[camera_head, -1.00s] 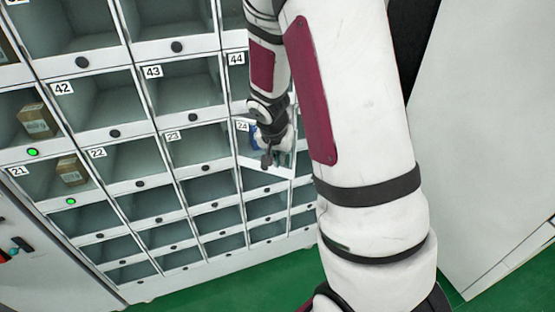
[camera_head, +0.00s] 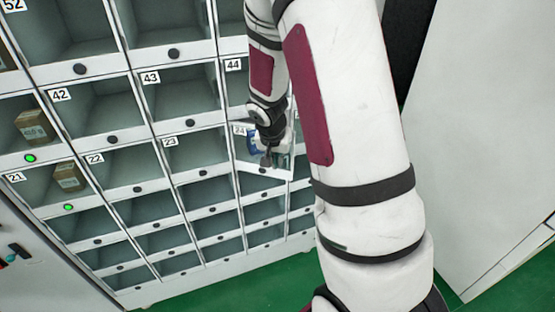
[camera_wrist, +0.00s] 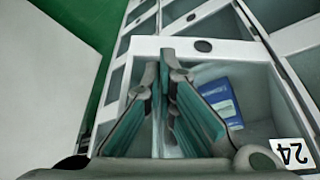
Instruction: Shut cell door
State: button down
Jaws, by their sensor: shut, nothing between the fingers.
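The door of cell 24 (camera_head: 276,174) is a clear panel in a white frame. It stands swung out from the cabinet, hinged at its left side in the head view. In the wrist view its white frame (camera_wrist: 232,49) carries a dark round knob, and an upside-down 24 label sits at lower right. A blue box (camera_wrist: 220,98) shows in the cell. My gripper (camera_head: 267,158) is at the door, its fingers together and empty. In the wrist view the fingertips (camera_wrist: 164,60) overlap the door's frame; I cannot tell whether they touch it.
The cabinet (camera_head: 133,129) has rows of clear-fronted cells around this door. Brown boxes (camera_head: 35,127) stand in two left cells with green lights. A large white panel (camera_head: 480,140) stands at right. Green floor (camera_head: 245,290) lies below. My arm hides part of the cabinet's right side.

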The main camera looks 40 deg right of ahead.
jog(key=shift+w+d, duration=0.1)
jog(key=shift+d, duration=0.2)
jog(key=w+d+n+t+y+p, duration=0.1)
jog(key=w+d+n+p, duration=0.3)
jog(key=w+d+n, duration=0.2)
jog(key=shift+w+d+y, duration=0.4)
jog(key=shift+w+d, duration=0.1)
jog(key=shift+w, duration=0.1)
dwell(0.6)
